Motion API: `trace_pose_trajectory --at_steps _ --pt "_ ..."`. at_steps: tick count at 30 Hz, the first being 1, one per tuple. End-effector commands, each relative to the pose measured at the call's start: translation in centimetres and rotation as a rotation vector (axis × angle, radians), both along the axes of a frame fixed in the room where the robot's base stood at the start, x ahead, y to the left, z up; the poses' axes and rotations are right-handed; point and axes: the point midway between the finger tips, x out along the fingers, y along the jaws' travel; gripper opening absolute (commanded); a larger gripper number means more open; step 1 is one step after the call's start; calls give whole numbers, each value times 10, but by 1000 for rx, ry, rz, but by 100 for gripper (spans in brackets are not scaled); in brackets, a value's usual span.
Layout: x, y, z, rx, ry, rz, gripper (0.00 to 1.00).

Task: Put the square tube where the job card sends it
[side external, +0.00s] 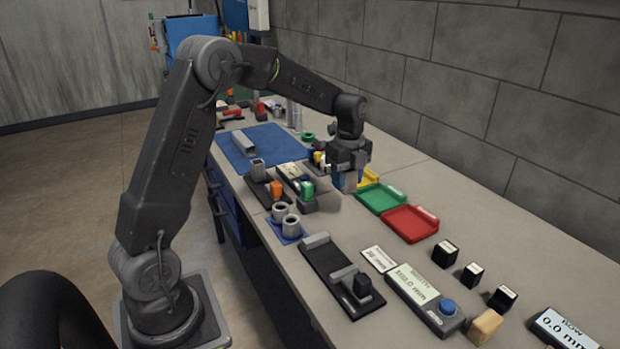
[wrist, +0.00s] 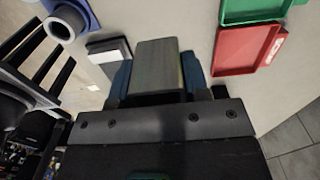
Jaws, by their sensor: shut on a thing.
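My gripper (side external: 349,182) is shut on a grey square tube (wrist: 158,66), held above the bench to the left of the coloured trays in the side view. In the wrist view the tube sits between the blue fingertips. A yellow tray (side external: 369,177), a green tray (side external: 380,199) and a red tray (side external: 411,224) stand in a row; the yellow one is partly hidden by my gripper. They look empty where visible. A white card (side external: 379,259) lies near the front of the bench; its print is too small to read surely, and I cannot tell whether it is the job card.
A black measuring fixture (side external: 335,262) and a display box (side external: 424,296) stand near the front. Small black blocks (side external: 445,253) and a tan block (side external: 485,327) lie to the right. Grey rings (side external: 285,220) stand on a blue base. A blue mat (side external: 238,150) lies farther back.

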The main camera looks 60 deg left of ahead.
Motion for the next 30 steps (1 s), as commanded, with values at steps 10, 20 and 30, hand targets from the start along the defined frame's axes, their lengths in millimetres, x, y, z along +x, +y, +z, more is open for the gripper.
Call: trace_pose_trajectory --at_steps 10,20,30 --pt "32 -15 -11 0 -1 1 6" --pt "32 -15 -13 0 0 1 6" --pt "31 -15 -39 0 1 1 6"
